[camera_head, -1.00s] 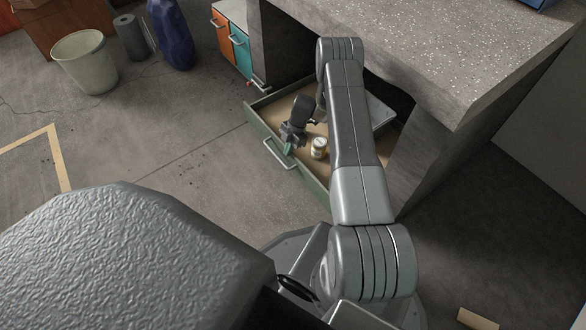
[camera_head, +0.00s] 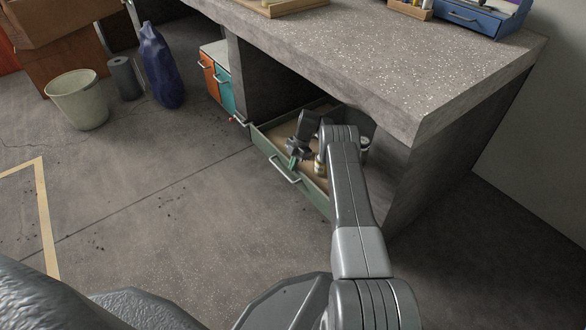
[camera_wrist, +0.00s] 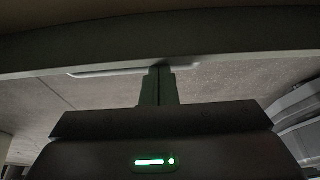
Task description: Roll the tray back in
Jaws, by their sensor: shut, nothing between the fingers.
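The tray is a wide pull-out drawer with a green front (camera_head: 267,152) and a light brown floor, standing out from under the concrete bench. A pale bar handle (camera_head: 285,171) is on its front; it also shows in the wrist view (camera_wrist: 105,72). My gripper (camera_head: 293,161) is over the drawer's front edge near the handle, fingers shut and empty. In the wrist view the shut fingers (camera_wrist: 160,70) reach to the front panel beside the handle's end; I cannot tell if they touch. A small jar (camera_head: 319,165) stands in the drawer, partly hidden by my arm.
The bench top (camera_head: 400,60) overhangs the drawer. An orange and teal cabinet (camera_head: 223,82) stands left of it. A pale bin (camera_head: 79,100), a dark roll (camera_head: 125,78) and a blue bag (camera_head: 161,68) stand further left. The floor in front is mostly clear.

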